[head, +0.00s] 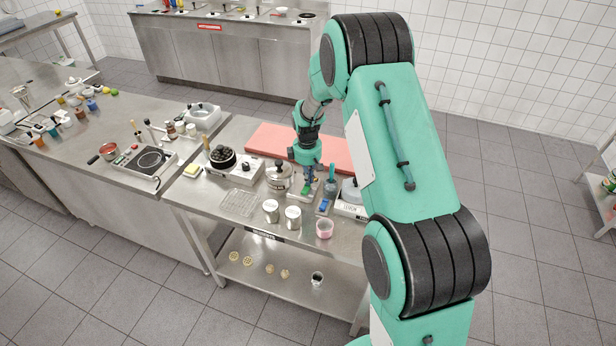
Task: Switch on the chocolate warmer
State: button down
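I cannot tell for sure which appliance is the chocolate warmer. One candidate is a white unit (243,172) with a dark round pan of dark lumps on the steel table. Another is a white box with a round basin (203,112) farther back on the left counter. A third is a white labelled appliance (350,206), partly hidden behind my arm. My gripper (308,182) points down over the table, just right of a lidded steel pot (279,175), close above small green and blue items. Its fingers are too small to read, and no switch state is legible.
Two labelled tins (292,217) and a pink cup (324,229) stand along the front edge. A wire rack (239,203) lies to their left. A red board (300,145) covers the back of the table. A hot plate (150,159) sits on the left counter.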

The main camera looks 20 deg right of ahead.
jog(key=shift+f, duration=0.15)
jog(key=shift+s+a+r, duration=0.35)
jog(key=shift+s+a, duration=0.15)
dwell(0.4)
jog(key=shift+r, duration=0.1)
jog(key=shift+w+d+r+p, duration=0.1)
jog(key=shift+r+p, duration=0.5)
jog(key=shift+r, duration=0.2)
notch_tip(320, 180, up, 12)
jog(key=w+d+p, duration=0.1)
